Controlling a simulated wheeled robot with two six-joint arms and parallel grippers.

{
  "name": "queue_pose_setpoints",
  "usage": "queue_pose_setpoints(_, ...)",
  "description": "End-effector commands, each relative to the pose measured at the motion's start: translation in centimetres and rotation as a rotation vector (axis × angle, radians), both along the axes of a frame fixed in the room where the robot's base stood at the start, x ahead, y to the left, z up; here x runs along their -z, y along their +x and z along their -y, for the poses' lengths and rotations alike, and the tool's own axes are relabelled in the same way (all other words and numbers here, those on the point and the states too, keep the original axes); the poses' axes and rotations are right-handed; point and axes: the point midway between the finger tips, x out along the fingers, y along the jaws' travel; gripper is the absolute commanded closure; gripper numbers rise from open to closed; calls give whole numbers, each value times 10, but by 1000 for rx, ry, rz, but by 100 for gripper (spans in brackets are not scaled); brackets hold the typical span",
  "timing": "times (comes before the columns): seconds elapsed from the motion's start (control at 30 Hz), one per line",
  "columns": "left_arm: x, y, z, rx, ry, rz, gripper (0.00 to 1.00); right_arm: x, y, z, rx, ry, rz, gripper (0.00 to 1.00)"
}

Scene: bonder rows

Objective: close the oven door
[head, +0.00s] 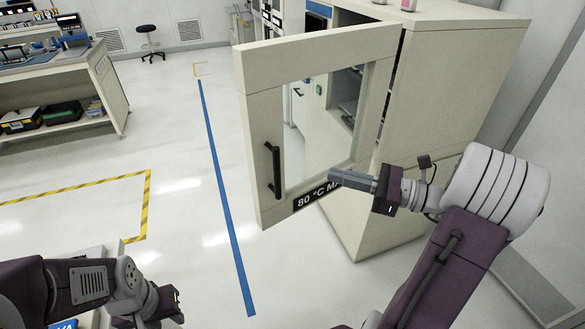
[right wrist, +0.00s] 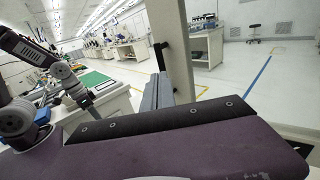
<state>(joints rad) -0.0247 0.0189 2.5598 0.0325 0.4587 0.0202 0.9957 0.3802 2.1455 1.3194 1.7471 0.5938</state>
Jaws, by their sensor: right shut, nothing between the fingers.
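The oven door (head: 258,125) is beige with a window and stands wide open in the head view. Its black bar handle (head: 272,170) is on the left side, and an "80 °C MAX" label (head: 308,198) is at the bottom. The oven (head: 440,75) is the beige cabinet behind it. My right gripper (head: 335,178) is shut and empty, in front of the door's lower right part; contact cannot be told. Its shut fingers show in the right wrist view (right wrist: 157,92) beside the door edge (right wrist: 170,45). My left gripper (head: 165,305) is low at the left, away from the door; its fingers are unclear.
A workbench (head: 110,80) with shelves stands at the left. A stool (head: 148,38) is at the back. Open floor with a blue line (head: 222,180) and yellow-black tape (head: 147,205) lies left of the door. A grey wall is at the right.

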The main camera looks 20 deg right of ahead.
Motion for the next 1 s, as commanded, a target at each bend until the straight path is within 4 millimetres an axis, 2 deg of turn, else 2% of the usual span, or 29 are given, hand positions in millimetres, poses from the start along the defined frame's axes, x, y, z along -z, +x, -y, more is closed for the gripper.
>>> queue_pose_setpoints(0.1,3,0,0,0,0,0,64,1,16,-23,-8,0,0,100)
queue_pose_setpoints(0.3,6,0,0,0,0,0,64,1,44,-56,-8,-1,-1,100)
queue_pose_setpoints(0.5,8,0,0,0,0,0,64,1,64,-80,-5,-1,0,100)
queue_pose_setpoints(0.7,8,0,0,0,0,0,64,1,72,-89,-3,-2,-1,100)
queue_pose_setpoints(1.0,8,0,0,0,0,0,64,1,73,-90,-2,-2,-1,100)
